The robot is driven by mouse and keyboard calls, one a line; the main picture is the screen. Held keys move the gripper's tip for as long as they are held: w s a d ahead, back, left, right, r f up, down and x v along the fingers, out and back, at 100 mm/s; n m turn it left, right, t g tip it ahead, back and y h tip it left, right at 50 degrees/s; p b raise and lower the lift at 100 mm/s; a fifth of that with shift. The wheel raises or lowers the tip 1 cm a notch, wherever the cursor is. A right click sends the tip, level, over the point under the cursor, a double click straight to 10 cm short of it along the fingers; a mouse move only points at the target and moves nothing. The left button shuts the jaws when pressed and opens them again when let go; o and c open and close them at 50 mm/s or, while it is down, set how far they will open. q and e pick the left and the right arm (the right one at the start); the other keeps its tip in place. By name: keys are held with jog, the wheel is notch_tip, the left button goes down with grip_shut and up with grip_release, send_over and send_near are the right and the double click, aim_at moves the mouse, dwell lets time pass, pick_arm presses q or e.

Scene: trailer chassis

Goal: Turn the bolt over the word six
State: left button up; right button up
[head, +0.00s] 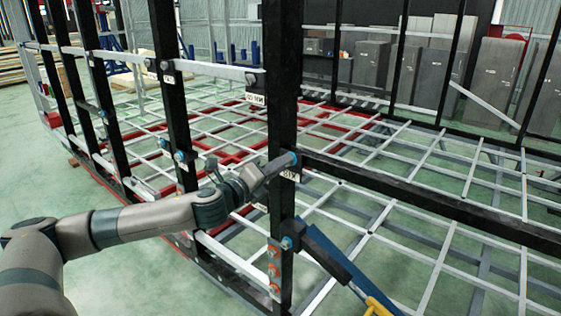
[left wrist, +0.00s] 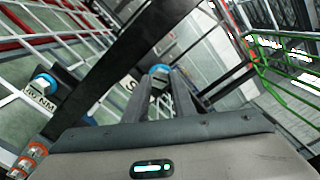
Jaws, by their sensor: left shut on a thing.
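My left gripper (head: 280,166) reaches in from the left to the black upright post. It is shut on the blue-headed bolt (head: 294,157) on that post, just above a small white label (head: 289,175) whose word looks like SIX but is too small to read surely. In the left wrist view the two fingers (left wrist: 165,80) are at the blue bolt head (left wrist: 158,69), and part of the label (left wrist: 130,82) shows left of them, with a letter like S. My right gripper is not in view.
Other blue bolts sit lower on the same post (head: 287,242) and on the post to the left (head: 179,156). Orange bolts (head: 273,270) are below. A blue bar with a yellow part (head: 323,252) slants at lower right. White lattice bars (head: 400,185) lie behind.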

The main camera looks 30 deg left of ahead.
pick_arm(q)
jog(key=shift+d+f+m+p, duration=0.15)
jog(key=shift+m+p, duration=1.85)
jog(key=shift+m, duration=2.25)
jog(key=shift+a+f+m+p, duration=0.1)
jog(key=shift+m+p, duration=1.9)
jog(key=shift+m, duration=2.25)
jog(key=o, duration=1)
jog(key=shift+o, duration=0.3)
jog(key=shift+s+r, duration=0.25)
jog(key=shift+s, duration=0.05)
jog(key=shift+f, duration=0.1)
